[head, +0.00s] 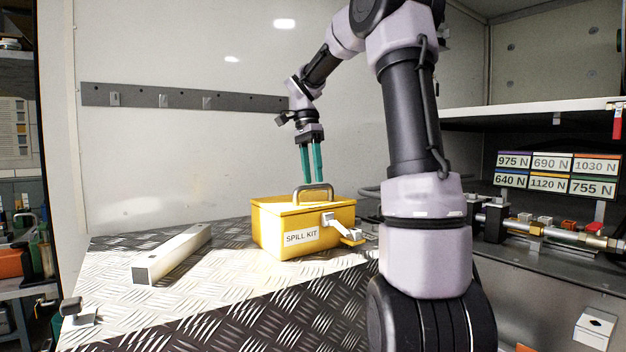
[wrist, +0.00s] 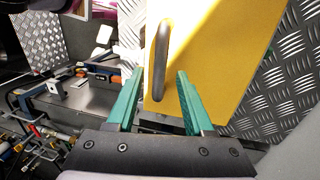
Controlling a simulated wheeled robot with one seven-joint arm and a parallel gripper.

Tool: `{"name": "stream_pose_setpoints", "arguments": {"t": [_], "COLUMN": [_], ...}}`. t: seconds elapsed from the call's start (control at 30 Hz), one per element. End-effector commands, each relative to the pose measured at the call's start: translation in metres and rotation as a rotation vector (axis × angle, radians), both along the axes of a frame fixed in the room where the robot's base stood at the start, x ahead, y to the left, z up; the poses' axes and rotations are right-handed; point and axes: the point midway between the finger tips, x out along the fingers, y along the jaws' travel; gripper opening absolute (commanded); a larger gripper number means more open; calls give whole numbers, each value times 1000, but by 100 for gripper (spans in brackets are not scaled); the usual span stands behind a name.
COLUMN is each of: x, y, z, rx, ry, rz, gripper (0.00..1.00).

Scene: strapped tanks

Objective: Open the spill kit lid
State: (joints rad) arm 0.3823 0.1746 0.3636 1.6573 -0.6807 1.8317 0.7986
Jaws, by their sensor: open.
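The yellow spill kit (head: 285,233) sits on the tread-plate surface, with a white "SPILL KIT" label on its front. Its yellow lid (head: 283,203) is down, and a grey arched handle (head: 314,190) stands on top. A pale latch (head: 342,229) hangs at the right part of the front. My gripper (head: 313,181) points down just above the handle, with teal fingers apart and nothing between them that I can confirm. In the wrist view the lid (wrist: 222,60) lies beyond the open fingers (wrist: 160,98), and the handle (wrist: 161,58) appears in line with the gap between them.
A long pale bar (head: 172,254) lies on the tread plate (head: 225,300) left of the kit. A small clamp-like block (head: 72,308) is at the front left. Brass fittings and pipes (head: 560,228) are at the right, below force labels (head: 550,173). A shelf edge (head: 540,108) juts above them.

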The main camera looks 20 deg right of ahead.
Motion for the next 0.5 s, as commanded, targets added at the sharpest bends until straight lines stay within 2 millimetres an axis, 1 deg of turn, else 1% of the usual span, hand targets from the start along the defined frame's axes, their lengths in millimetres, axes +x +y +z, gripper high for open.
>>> {"name": "stream_pose_setpoints", "arguments": {"t": [0.03, 0.17, 0.47, 0.5], "x": [-1, -3, -3, -3], "y": [0, 0, 0, 0], "z": [-6, -14, -16, -16], "rx": [1, 0, 0, 0], "ry": [1, 0, -1, -1], "rz": [1, 1, 1, 1], "gripper": [52, 52, 52, 37]}}
